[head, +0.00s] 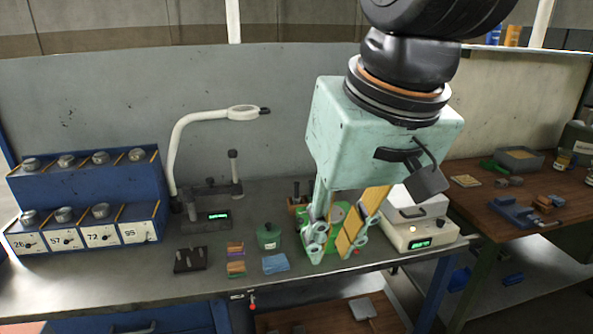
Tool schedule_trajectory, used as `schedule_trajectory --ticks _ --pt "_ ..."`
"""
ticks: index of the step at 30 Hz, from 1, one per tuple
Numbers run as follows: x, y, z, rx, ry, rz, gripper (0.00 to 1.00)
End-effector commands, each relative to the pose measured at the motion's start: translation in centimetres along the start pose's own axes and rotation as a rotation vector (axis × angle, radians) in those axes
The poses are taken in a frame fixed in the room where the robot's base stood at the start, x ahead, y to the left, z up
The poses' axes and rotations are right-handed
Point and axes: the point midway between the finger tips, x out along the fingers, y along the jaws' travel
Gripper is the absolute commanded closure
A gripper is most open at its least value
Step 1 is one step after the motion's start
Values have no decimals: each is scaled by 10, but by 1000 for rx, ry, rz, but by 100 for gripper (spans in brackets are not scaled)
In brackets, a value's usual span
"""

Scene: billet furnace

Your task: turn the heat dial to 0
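My gripper (330,246) points down over the front middle of the grey workbench (218,262). Its two fingers are apart with a gap between them, and I see nothing held. A green object (339,213) stands behind and between the fingers, largely hidden by them. A small red spot (356,252) shows low beside the right finger. I cannot make out the heat dial or its pointer; contact with the fingers cannot be told. A cream device (407,230) with a lit green display stands just right of the gripper; its digits are too small to read.
A blue stepped rack (88,180) with numbered cards and metal knobs stands at left. A white lamp arm (180,150), a green pot (269,236), a blue cloth (276,263) and a dark block (190,260) are left of my gripper. A wooden table (480,205) is at right.

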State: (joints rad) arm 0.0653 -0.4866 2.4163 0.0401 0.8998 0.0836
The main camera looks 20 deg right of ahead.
Motion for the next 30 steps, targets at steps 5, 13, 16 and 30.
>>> schedule_trajectory --ticks 5,13,16,30 --pt "-2 4 -33 100 -19 -3 81" --pt "0 15 -80 255 -42 -8 81" --pt "2 20 -98 314 -50 -10 81" --pt "19 61 -176 602 -88 -15 81"
